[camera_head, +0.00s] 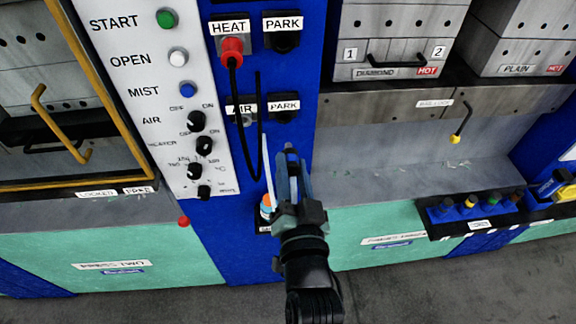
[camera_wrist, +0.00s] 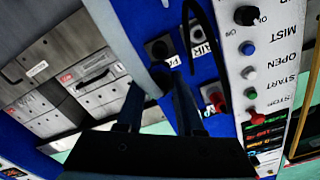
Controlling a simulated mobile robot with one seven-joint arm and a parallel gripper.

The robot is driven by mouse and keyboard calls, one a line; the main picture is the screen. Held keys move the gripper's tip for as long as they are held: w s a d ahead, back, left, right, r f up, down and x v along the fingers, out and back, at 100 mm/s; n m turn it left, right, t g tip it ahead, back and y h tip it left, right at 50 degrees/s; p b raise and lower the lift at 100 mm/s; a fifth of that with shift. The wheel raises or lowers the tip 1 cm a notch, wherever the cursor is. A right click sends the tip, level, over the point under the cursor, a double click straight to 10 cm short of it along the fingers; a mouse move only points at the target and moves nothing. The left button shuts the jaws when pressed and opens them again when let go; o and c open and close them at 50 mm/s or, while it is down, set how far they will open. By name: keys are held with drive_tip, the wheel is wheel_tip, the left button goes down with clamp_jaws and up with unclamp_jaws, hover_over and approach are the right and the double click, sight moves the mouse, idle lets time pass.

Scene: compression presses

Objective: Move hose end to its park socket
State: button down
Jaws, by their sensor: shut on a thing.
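My gripper (camera_head: 292,168) is in front of the blue panel, below the lower park socket (camera_head: 285,116). It is shut on the dark hose end (camera_head: 290,150), whose tip points up toward the panel. In the wrist view, which is turned upside down, the hose end (camera_wrist: 160,77) sits between the fingers, close to the PARK label. The park socket there (camera_wrist: 157,48) is a dark, empty-looking opening. The air socket (camera_head: 244,120) is left of it, partly crossed by a black cable. I cannot tell whether the hose end touches the panel.
A red plug (camera_head: 232,48) sits in the HEAT socket, its black cable (camera_head: 243,155) looping down left of my gripper. The upper park socket (camera_head: 282,42) looks empty. An orange-topped bottle (camera_head: 266,203) stands just left of my gripper. A control panel (camera_head: 140,60) stands further left.

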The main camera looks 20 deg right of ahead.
sight(288, 143)
drive_tip(key=shift+x, duration=2.9)
drive_tip(key=shift+x, duration=1.7)
drive_tip(key=shift+c, duration=2.3)
unclamp_jaws()
